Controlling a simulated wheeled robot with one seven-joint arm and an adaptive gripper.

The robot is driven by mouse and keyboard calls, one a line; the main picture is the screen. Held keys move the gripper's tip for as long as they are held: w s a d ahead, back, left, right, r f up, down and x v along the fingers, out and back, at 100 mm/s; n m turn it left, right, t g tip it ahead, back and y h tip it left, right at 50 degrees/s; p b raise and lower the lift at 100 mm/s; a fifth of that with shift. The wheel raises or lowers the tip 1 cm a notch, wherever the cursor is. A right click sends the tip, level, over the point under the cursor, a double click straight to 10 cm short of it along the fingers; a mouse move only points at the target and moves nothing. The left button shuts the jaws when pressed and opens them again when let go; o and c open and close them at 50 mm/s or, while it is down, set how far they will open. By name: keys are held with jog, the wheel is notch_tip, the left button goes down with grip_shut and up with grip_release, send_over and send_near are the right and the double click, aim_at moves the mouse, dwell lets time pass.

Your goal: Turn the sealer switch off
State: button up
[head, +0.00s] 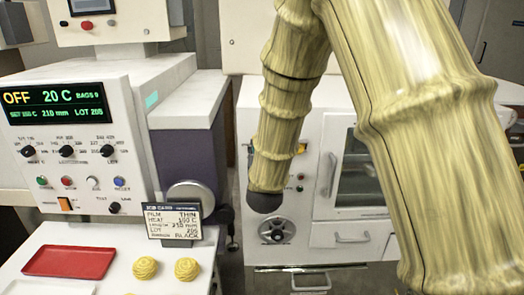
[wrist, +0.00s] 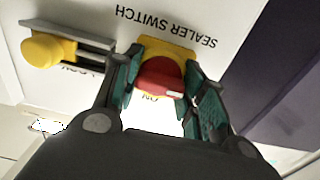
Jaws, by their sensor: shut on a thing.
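The sealer switch is a red knob (wrist: 158,78) on a yellow base (wrist: 168,48) in the wrist view. The upside-down label SEALER SWITCH stands above it on a white panel. A white mark on the knob lies toward its right side. An upside-down label, seemingly ON, shows just below the knob, partly hidden. My gripper (wrist: 158,88) is shut on the knob, one teal-padded finger on each side. In the head view the switch and my fingertips cannot be made out. The machine display (head: 58,104) reads OFF, 20 C.
A yellow knob on a grey slide (wrist: 45,48) sits left of the switch in the wrist view. In the head view a red tray (head: 70,262), yellow rolls (head: 187,269) and a printed job card (head: 173,222) are at lower left. A white cabinet (head: 320,135) stands behind my arm.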

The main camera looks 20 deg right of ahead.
jog(key=o, duration=1)
jog(key=shift+f, duration=0.15)
jog(key=shift+o, duration=0.2)
jog(key=v, duration=1.2)
